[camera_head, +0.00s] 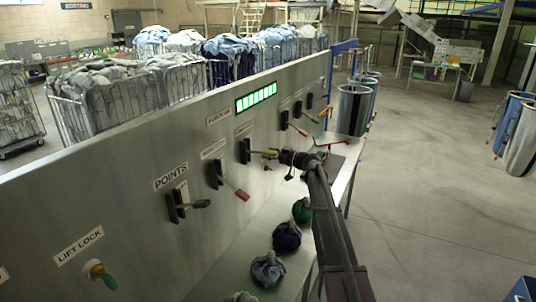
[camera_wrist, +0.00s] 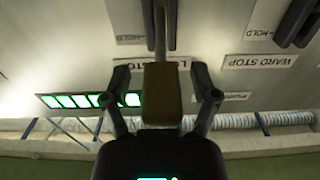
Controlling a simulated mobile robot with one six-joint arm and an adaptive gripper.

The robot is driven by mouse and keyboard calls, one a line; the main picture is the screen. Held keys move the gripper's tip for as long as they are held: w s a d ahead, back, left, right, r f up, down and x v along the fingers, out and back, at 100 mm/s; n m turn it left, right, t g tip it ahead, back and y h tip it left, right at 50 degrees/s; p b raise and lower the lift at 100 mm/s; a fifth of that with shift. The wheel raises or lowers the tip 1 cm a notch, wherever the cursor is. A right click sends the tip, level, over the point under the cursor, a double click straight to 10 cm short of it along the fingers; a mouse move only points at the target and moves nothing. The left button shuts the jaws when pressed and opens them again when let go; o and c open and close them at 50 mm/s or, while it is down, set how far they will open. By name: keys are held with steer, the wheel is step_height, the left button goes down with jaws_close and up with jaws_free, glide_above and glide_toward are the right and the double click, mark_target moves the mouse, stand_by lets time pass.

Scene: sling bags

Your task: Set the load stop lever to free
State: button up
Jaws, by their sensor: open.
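In the wrist view a lever handle (camera_wrist: 162,95), yellow-brown and block-shaped, sits between the two fingers of my gripper (camera_wrist: 162,82). The fingers are open, with a gap on each side of the handle. Its grey shaft (camera_wrist: 160,30) runs up to a dark slot in the panel. A label (camera_wrist: 184,66) beginning "LO" is partly hidden behind the handle, so I cannot read it fully. In the head view my gripper (camera_head: 284,156) is at the yellow-handled lever (camera_head: 265,153) on the long grey panel (camera_head: 120,195). The handle sticks out from the panel towards my gripper.
Neighbouring levers include one with a red handle (camera_head: 242,194) and the dark lever under POINTS (camera_head: 200,204). In the wrist view a WARD STOP label (camera_wrist: 260,62) is at the right. Green lights (camera_head: 256,97) are above.

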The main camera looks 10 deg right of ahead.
steer(key=shift+w+a, duration=0.15)
steer(key=shift+a, duration=0.05)
jaws_close()
stand_by(0.3)
